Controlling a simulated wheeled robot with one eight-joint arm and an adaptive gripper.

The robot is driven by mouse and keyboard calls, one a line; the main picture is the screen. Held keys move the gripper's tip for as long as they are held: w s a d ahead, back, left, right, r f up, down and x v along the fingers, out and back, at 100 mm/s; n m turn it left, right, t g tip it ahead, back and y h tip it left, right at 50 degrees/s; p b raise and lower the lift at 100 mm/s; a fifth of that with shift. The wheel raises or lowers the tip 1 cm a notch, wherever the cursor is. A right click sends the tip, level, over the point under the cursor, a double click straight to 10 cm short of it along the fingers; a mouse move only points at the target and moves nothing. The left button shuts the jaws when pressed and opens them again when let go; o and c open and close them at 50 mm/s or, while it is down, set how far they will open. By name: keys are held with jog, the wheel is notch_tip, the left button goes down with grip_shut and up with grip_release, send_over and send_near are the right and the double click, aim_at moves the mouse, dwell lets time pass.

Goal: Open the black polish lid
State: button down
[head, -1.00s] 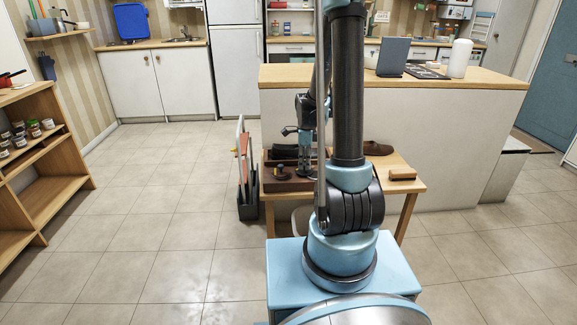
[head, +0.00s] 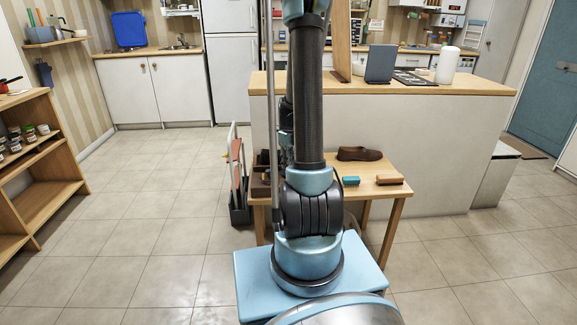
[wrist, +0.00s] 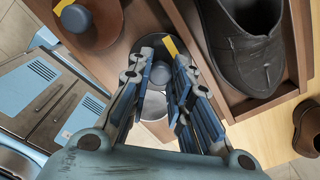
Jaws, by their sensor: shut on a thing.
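In the wrist view, my gripper (wrist: 168,55) has its fingers closed in around the dark round knob (wrist: 160,73) of the black polish lid (wrist: 151,43). The fingers cover much of the lid, so I cannot tell if it is seated or raised. A brown round lid (wrist: 106,35) with its own dark knob lies beside it, toward the upper left. In the head view, my arm hides the gripper and the black lid.
The wooden table (head: 372,166) carries a brown shoe (head: 360,154), a teal-topped block (head: 351,180) and a brown brush (head: 390,180). A dark shoe (wrist: 248,45) sits in the tray compartment beside my gripper. The kitchen island (head: 420,130) stands behind.

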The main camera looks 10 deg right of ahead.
jog(key=shift+w, duration=0.1)
dwell(0.5)
jog(key=c, duration=1.4)
grip_release()
jog(key=shift+r, duration=0.1)
notch_tip(320, 180, up, 12)
jog(key=shift+f, duration=0.15)
